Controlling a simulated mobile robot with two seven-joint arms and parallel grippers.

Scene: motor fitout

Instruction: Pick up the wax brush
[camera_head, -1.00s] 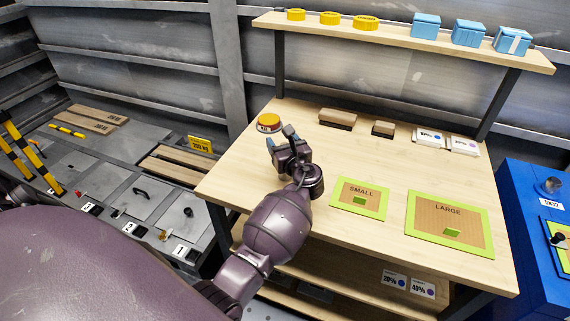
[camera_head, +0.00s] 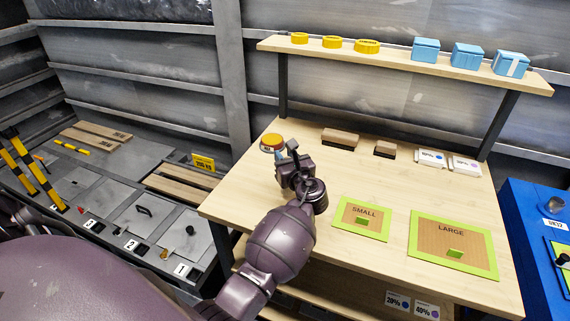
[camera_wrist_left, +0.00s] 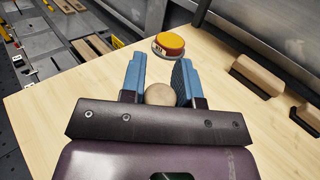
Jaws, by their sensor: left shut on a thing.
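My left gripper (camera_head: 287,157) is over the back left part of the wooden bench (camera_head: 262,205). Its blue fingers show in the left wrist view (camera_wrist_left: 157,82), closed on a round pale wooden end (camera_wrist_left: 160,95), which I take to be the wax brush. The rest of the brush is hidden by the gripper and palm. A round orange-topped tin (camera_head: 272,141) stands on the bench just beyond the fingertips. It also shows in the left wrist view (camera_wrist_left: 169,45), apart from the fingers. My right gripper is not in view.
Two brown dark-edged blocks, one long (camera_head: 341,138) and one short (camera_head: 385,149), lie at the bench's back. Green-framed SMALL (camera_head: 345,220) and LARGE (camera_head: 418,255) mats lie in front. A shelf (camera_head: 395,57) overhangs behind. The bench's middle is clear.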

